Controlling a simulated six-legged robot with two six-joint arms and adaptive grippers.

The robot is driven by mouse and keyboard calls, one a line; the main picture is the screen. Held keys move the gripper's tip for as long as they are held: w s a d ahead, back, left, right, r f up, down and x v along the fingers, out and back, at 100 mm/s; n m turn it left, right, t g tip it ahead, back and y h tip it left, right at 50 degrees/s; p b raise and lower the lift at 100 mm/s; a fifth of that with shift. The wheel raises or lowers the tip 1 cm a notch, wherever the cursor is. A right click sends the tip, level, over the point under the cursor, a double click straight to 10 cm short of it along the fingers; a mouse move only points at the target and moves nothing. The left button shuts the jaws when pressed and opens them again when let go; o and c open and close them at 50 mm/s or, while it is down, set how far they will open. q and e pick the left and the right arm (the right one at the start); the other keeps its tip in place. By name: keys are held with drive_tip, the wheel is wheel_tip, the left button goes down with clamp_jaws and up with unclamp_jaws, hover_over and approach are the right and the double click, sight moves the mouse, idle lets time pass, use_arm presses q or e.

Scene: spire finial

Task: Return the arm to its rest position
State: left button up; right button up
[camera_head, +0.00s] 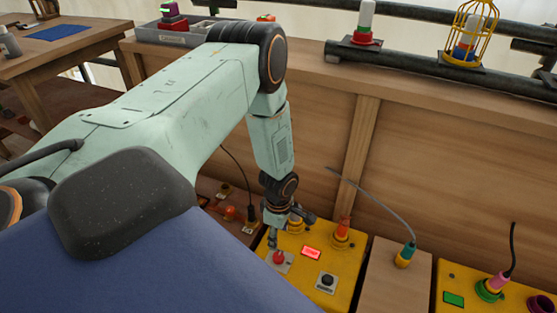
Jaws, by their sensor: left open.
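My left arm comes in from the left, rises to an elbow and drops to the right. My left gripper (287,226) is open and points down over the left part of a yellow control box (335,260). One finger is close above a red button (278,258); I cannot tell if it touches. Nothing shows between the fingers. The gripper hides part of the box's back left corner. My right gripper is out of view.
The box bears a lit red display (311,253), a black knob (326,281) and an orange plug (343,228). A wooden panel stands behind. Right are a teal connector (405,255) with a cable and another yellow box (470,300). A grey tray (172,38) stands on the ledge behind my arm.

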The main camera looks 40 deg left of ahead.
use_arm(q)
drive_tip(key=shift+r, duration=0.4)
idle(0.4)
drive_tip(key=s+d+r+m+t+h+p, duration=0.1)
drive_tip(key=s+d+r+m+t+p, duration=0.1)
drive_tip(key=s+d+m, duration=1)
drive_tip(key=s+r+m+g+y+p, duration=0.1)
drive_tip(key=s+r+m+p, duration=0.3)
drive_tip(key=s+r+m, duration=0.4)
drive_tip(key=s+m+g, duration=0.1)
drive_tip(key=s, duration=0.2)
drive_tip(key=shift+s+r, duration=0.2)
drive_tip(key=shift+r, duration=0.1)
